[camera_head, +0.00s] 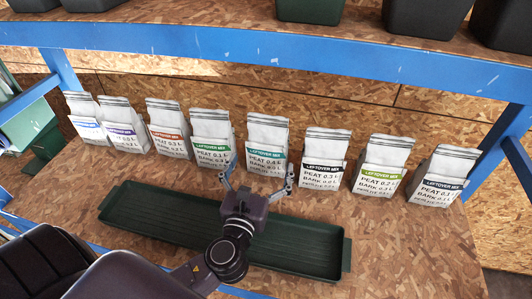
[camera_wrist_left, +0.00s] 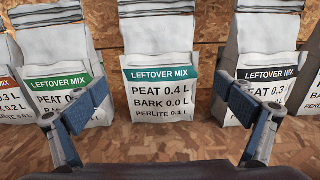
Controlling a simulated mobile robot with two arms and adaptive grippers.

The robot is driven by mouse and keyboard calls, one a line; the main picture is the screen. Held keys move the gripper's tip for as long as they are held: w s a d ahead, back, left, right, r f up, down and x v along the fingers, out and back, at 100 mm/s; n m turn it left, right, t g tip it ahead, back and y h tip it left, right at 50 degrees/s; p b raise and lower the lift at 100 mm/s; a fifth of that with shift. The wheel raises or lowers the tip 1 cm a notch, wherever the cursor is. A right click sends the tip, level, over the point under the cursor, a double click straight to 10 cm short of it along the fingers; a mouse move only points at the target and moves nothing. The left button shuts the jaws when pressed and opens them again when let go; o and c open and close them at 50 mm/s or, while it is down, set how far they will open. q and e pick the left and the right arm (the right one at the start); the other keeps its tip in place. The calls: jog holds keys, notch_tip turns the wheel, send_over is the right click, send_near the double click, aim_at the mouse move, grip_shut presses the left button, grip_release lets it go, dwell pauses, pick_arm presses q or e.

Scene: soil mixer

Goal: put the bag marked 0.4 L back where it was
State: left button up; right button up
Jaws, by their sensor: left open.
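The bag marked 0.4 L (camera_head: 266,148) is a white bag with a teal band reading LEFTOVER MIX. It stands upright on the wooden shelf, in the middle of a row of similar bags. In the left wrist view the bag (camera_wrist_left: 160,92) reads PEAT 0.4 L, BARK 0.0 L and PERLITE 0.1 L. My left gripper (camera_head: 258,176) is open and empty in front of this bag. My right gripper is not in view.
A green-banded bag (camera_head: 211,137) stands to the left and a dark-banded bag (camera_head: 324,158) to the right, with narrow gaps. A long green tray (camera_head: 180,205) lies in front of the row, under my left arm. Dark pots (camera_head: 310,8) stand on the upper blue-edged shelf.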

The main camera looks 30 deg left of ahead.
pick_arm(q)
jog(key=b+v, duration=0.1)
jog(key=v, duration=0.4)
jog(key=shift+r, duration=0.15)
dwell(0.3)
